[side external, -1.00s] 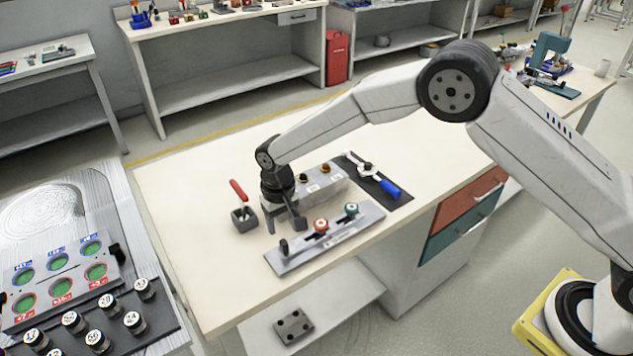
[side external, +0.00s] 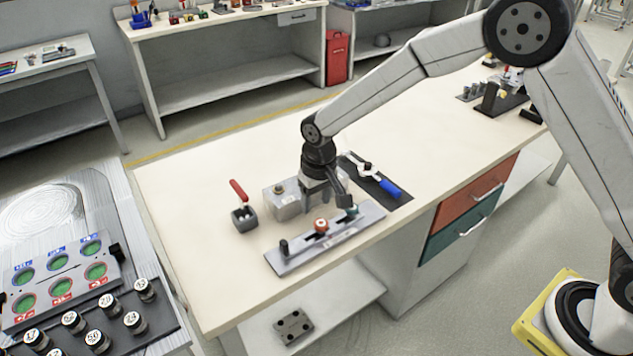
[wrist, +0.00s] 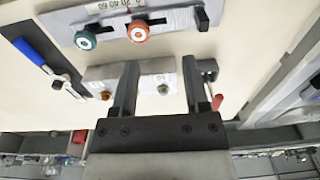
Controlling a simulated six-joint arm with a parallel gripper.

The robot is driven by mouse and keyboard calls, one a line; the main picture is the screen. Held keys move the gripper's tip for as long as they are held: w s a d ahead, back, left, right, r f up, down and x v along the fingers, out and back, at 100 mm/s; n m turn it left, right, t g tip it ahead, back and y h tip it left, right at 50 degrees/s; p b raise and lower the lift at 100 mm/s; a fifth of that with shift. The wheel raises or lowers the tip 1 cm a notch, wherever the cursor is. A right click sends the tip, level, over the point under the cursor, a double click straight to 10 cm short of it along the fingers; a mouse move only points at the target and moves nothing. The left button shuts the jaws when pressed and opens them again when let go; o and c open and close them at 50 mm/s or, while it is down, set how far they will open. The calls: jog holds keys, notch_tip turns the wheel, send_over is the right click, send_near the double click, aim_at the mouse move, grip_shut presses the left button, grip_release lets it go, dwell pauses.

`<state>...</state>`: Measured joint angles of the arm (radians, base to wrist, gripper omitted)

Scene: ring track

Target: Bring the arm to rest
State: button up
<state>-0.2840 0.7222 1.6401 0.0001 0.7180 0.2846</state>
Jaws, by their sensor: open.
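My gripper (side external: 327,194) points down above the bench, over the right part of a grey block and close to the track plate. In the wrist view my gripper (wrist: 158,70) has its two fingers apart, with nothing between the tips but the block and bench behind. The grey track plate (side external: 300,257) lies flat near the bench's front edge. It carries an orange-red ring piece (side external: 321,226) and a teal ring piece (side external: 352,211), which my gripper partly hides in the side view. Both pieces show clearly in the wrist view, the orange-red one (wrist: 138,32) beside the teal one (wrist: 86,40).
The grey block (side external: 286,205) with brass knobs stands behind the plate. A small grey holder (side external: 244,220) with a red-handled tool is at left. A blue-handled tool (side external: 389,188) lies on a dark mat at right. The bench's left part is clear.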

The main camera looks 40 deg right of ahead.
jog(key=s+d+r+t, duration=0.1)
jog(key=s+d+r, duration=0.1)
jog(key=s+d, duration=0.5)
jog(key=s+d+r, duration=0.3)
jog(key=s+d, duration=0.4)
jog(key=s, duration=0.6)
jog(key=shift+r+t, duration=0.25)
jog(key=shift+t, duration=0.15)
